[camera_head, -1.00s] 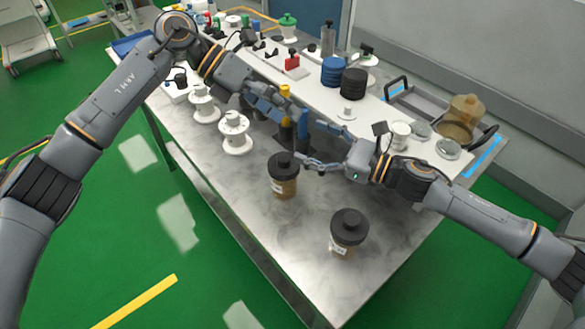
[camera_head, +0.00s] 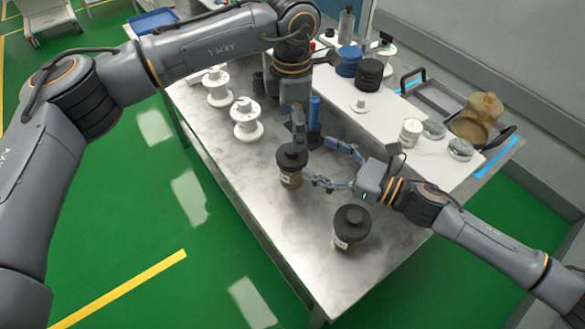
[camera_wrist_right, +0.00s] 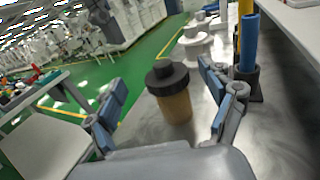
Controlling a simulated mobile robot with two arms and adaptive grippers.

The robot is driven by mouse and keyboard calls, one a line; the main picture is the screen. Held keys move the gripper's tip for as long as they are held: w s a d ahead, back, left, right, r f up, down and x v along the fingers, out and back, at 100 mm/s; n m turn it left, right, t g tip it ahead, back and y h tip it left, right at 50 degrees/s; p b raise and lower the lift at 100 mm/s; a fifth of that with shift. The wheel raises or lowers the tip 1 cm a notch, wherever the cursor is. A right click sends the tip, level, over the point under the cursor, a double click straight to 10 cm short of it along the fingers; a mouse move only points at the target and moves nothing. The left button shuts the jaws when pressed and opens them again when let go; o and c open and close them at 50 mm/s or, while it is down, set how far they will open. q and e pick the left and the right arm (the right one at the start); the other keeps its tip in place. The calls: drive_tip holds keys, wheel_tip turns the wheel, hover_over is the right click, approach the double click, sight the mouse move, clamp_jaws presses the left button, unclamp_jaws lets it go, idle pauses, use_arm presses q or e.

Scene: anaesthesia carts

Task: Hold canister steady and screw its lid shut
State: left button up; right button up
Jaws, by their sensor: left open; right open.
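A brown canister with a black lid (camera_head: 291,166) stands upright on the metal table; the lid sits on its top, but how tightly I cannot tell. My right gripper (camera_head: 309,163) is open, reaching in from the right with its fingers toward either side of this canister. The right wrist view shows the canister (camera_wrist_right: 174,98) ahead between the spread fingers, with no clear contact. My left gripper (camera_head: 298,126) is open and points down just above the lid; its fingers partly overlap each other in the head view. A second brown canister with a black lid (camera_head: 350,228) stands nearer the front.
White spools (camera_head: 246,120) stand to the left. A blue post (camera_head: 314,112) in a dark holder is close behind the grippers. A white raised shelf (camera_head: 372,117) carries black and blue stacks and jars. Bare table lies around the front canister.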

sight(292, 167)
wheel_tip(292, 167, down, 8)
drive_tip(key=shift+f, duration=0.15)
drive_tip(key=x, duration=0.7)
drive_tip(key=shift+w+a+r, duration=0.15)
drive_tip(key=shift+a+r, duration=0.05)
clamp_jaws()
